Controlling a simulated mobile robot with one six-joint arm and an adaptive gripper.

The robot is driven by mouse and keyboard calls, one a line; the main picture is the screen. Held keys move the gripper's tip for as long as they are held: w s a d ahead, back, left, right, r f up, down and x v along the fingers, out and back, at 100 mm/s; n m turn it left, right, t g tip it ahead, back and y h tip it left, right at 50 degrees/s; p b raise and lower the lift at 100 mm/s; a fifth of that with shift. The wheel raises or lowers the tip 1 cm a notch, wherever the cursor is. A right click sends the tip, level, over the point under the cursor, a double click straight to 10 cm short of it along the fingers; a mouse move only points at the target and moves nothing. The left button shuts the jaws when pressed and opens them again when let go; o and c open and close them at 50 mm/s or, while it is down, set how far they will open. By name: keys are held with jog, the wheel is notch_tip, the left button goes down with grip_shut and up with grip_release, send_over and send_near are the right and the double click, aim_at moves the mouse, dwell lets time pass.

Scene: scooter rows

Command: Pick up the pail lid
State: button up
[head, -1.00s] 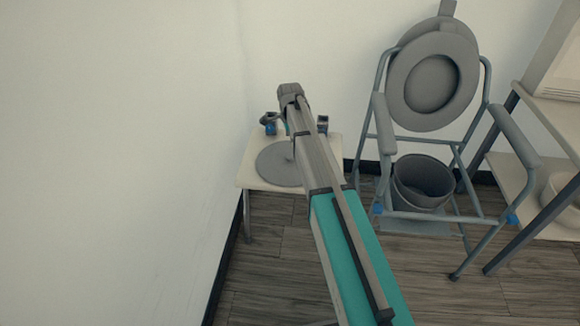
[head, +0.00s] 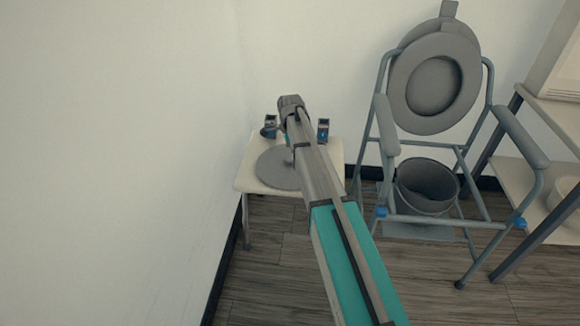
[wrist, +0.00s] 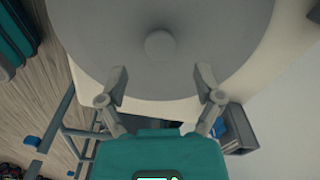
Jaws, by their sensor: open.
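The pail lid (head: 277,168) is a flat grey disc lying on a small white table (head: 250,185). In the wrist view the lid (wrist: 215,40) fills the upper middle, with a round knob (wrist: 160,46) at its centre. My gripper (wrist: 160,78) is open and empty, its two fingertips apart over the near part of the lid, short of the knob in the picture. I cannot tell the height between fingertips and lid.
A grey commode chair (head: 388,140) with a raised seat and a pail (head: 425,186) stands right of the table. Small dark-and-blue items (head: 323,130) stand at the table's back. A shelf (head: 545,110) is at far right; a white wall (head: 120,150) is close on the left.

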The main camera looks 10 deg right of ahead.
aim_at(289, 159)
jog(key=shift+f, duration=0.1)
jog(key=shift+a+f+b, duration=0.15)
jog(key=shift+f+b, duration=2.4)
jog(key=shift+b, duration=0.05)
jog(key=shift+c, duration=0.2)
grip_shut()
jog(key=shift+r, duration=0.2)
notch_tip(289, 159, up, 3)
jog(key=p, duration=0.3)
jog(key=s+r+p, duration=0.9)
jog(key=s+p, duration=0.1)
jog(key=s, duration=0.4)
jog(key=shift+a+r, duration=0.3)
jog(key=shift+r, duration=0.05)
jog(key=shift+a, duration=0.15)
